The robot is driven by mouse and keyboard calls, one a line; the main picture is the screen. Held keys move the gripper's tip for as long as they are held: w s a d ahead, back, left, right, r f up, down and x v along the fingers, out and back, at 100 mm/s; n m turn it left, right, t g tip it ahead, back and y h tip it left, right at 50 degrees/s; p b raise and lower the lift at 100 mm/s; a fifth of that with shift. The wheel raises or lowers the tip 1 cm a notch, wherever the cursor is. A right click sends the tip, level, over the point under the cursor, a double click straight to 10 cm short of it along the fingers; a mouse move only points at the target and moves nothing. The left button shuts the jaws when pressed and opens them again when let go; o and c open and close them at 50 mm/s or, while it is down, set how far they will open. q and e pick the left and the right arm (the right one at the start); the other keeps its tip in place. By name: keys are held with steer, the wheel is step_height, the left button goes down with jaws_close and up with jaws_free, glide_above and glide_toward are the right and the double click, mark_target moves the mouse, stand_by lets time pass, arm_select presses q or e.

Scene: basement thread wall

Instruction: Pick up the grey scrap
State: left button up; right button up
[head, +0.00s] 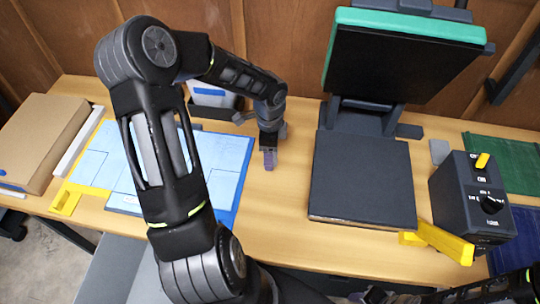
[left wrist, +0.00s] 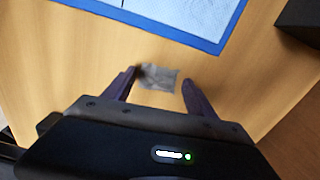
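The grey scrap (left wrist: 160,77) is a small, flat, crinkled grey piece on the wooden table in the left wrist view. It lies between and just beyond the tips of my left gripper (left wrist: 160,77), whose two purple fingers are apart. The left fingertip overlaps the scrap's left edge in that view; I cannot tell whether it touches. In the head view my left gripper (head: 270,160) points down at the table between the blue-edged board and the dark press. I cannot make out the scrap there. My right gripper is not clearly seen.
The blue-edged board (head: 228,185) lies left of the gripper. A dark press (head: 362,180) with a raised green-edged lid stands to the right. A dark tray (head: 215,108) is behind. A control box (head: 462,205) and yellow bar (head: 440,241) are farther right.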

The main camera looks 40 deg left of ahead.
arm_select(q)
steer(key=c, duration=1.1)
steer(key=shift+r, duration=0.15)
step_height(320, 180, up, 10)
steer(key=shift+b, duration=0.3)
stand_by(0.3)
